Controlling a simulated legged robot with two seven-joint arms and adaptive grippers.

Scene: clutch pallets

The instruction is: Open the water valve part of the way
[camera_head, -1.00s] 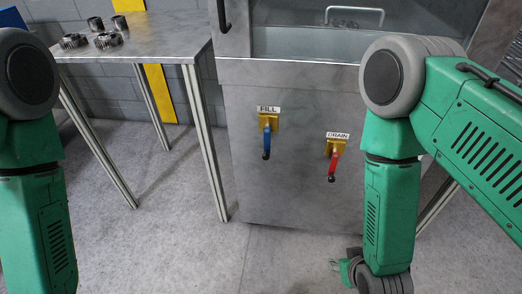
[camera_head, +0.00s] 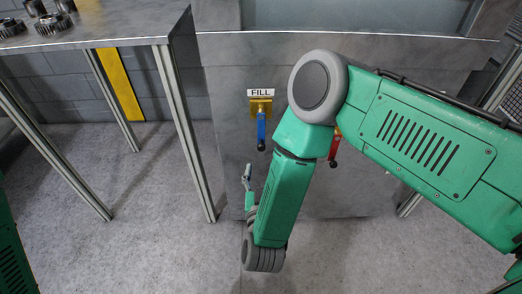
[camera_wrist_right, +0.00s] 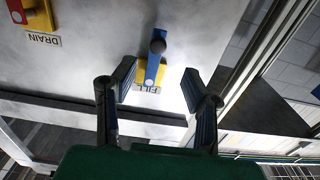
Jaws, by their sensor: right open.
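The fill valve has a blue lever (camera_head: 262,129) hanging down from a yellow mount under a FILL label on the metal cabinet front. The lever also shows in the right wrist view (camera_wrist_right: 154,62), which is upside down, with its dark knob pointing up in the picture. My right gripper (camera_head: 247,175) is below the lever in the head view. In the wrist view its two fingers (camera_wrist_right: 159,78) are open and spread to either side of the lever, with nothing held. Contact cannot be told. My left gripper is out of view.
The red drain lever (camera_head: 334,152) is partly hidden behind my right arm; its yellow mount shows in the wrist view (camera_wrist_right: 38,18). A metal table (camera_head: 110,32) with several gears stands at left, its legs near the cabinet. The floor in front is clear.

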